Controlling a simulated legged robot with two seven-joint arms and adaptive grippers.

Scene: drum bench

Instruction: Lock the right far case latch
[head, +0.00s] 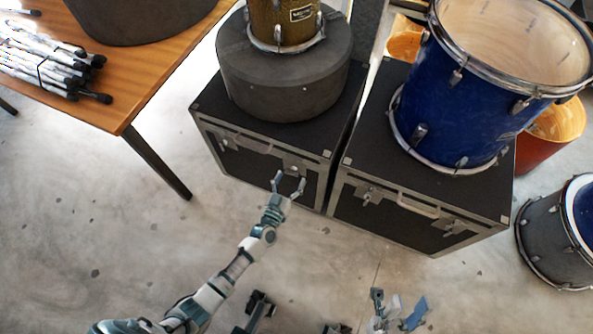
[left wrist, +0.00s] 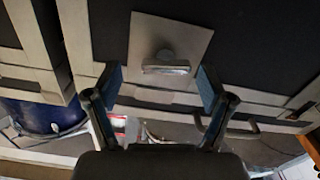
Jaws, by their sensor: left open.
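Two black, metal-edged cases stand side by side. My left gripper (head: 289,182) is open at the front of the left case (head: 240,165), around its right-hand latch (head: 293,169). In the left wrist view the latch (left wrist: 170,65) is a pale square plate with a small crosswise grip, just beyond and between the open fingers (left wrist: 158,82). I cannot tell whether a finger touches it. The right case (head: 345,205) has a left latch (head: 370,196) and a right latch (head: 456,228). What seems my right gripper (head: 396,308) is low in the head view, away from the cases; its opening is unclear.
A grey round drum case (head: 285,85) and a brass-coloured drum stand on the left case. A blue drum (head: 440,120) stands on the right case. A wooden table (head: 150,75) with sticks is at left. The floor in front is mostly clear.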

